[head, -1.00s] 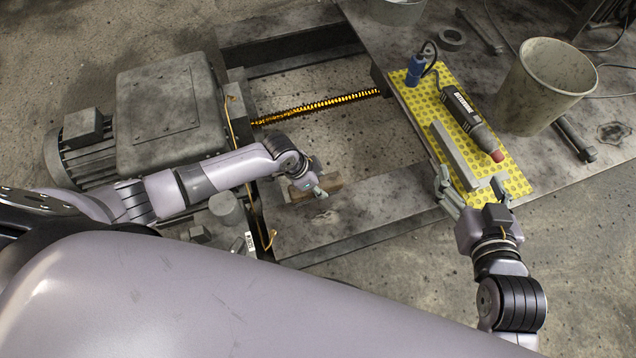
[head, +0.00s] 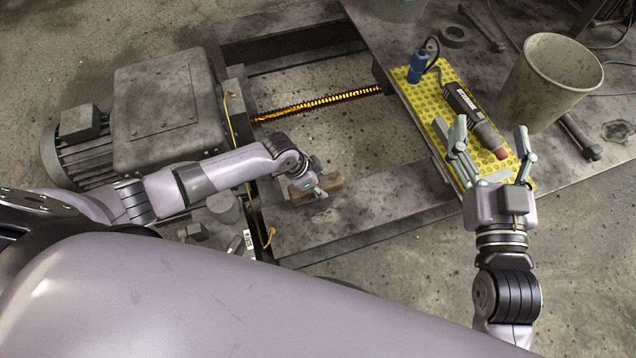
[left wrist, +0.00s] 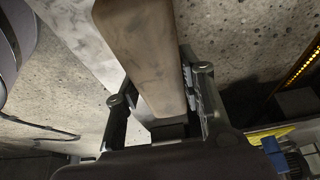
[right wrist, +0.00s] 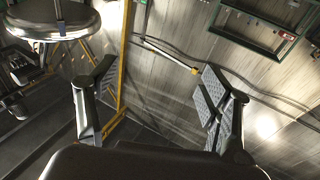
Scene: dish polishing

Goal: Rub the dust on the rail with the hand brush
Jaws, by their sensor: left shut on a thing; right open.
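The hand brush (head: 331,190) is a brown wooden block, low over the grey steel rail (head: 350,222) along the front of the frame. My left gripper (head: 312,188) is shut on it. In the left wrist view the brush (left wrist: 142,45) runs between the fingers (left wrist: 165,108), with the pale rail (left wrist: 88,40) beside it. The bristles are hidden, so I cannot tell if they touch the rail. Dark smudges show on the rail. My right gripper (head: 491,142) is open and empty, raised over the yellow mat's near end; its spread fingers also show in the right wrist view (right wrist: 155,85).
A grey motor housing (head: 165,105) stands left of the frame, with an orange-lit threaded screw (head: 320,102) behind. On the table, the perforated yellow mat (head: 485,82) holds a dark power tool (head: 470,108). A grey bucket (head: 550,85) stands to its right.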

